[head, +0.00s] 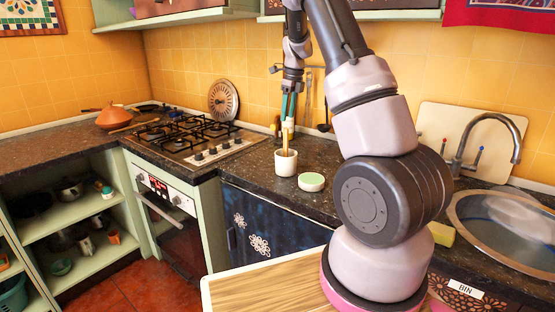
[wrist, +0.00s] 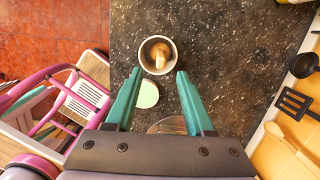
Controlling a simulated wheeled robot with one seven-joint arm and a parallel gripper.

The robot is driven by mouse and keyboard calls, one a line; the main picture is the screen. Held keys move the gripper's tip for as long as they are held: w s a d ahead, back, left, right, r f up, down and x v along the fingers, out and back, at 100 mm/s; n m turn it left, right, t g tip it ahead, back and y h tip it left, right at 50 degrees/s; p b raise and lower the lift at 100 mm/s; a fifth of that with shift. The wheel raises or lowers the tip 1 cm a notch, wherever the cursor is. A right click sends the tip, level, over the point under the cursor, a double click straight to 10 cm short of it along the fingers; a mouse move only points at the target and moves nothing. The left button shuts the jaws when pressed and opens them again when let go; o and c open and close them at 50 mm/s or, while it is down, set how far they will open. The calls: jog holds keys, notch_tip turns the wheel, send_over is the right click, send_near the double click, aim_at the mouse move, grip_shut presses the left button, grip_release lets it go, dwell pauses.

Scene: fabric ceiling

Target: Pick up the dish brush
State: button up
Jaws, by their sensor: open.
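The dish brush (head: 286,141) stands upright in a small white cup (head: 285,170) on the dark speckled counter, its lower part hidden inside the cup. In the wrist view the brush (wrist: 160,59) is seen from above, with the cup's rim (wrist: 143,50) around it. My gripper (head: 288,118) is above the cup and points down, its teal fingers close to the brush's upper end. In the wrist view my gripper (wrist: 160,74) is open and empty, and the brush appears just beyond and between the fingertips. I cannot tell whether a finger touches it.
A round pale green dish (head: 311,182) sits right of the cup and close to it. The gas stove (head: 195,136) is to the left, the sink (head: 500,225) to the right. Utensils such as a black slotted turner (wrist: 295,103) hang along the wall behind.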

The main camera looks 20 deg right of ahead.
aim_at(285, 129)
jog(key=f, duration=0.5)
jog(key=shift+w+a, duration=0.3)
jog(key=shift+w+f, duration=0.15)
jog(key=shift+f, duration=1.25)
jog(key=shift+w+f, duration=0.15)
jog(key=shift+f, duration=1.2)
jog(key=shift+c, duration=0.3)
grip_shut()
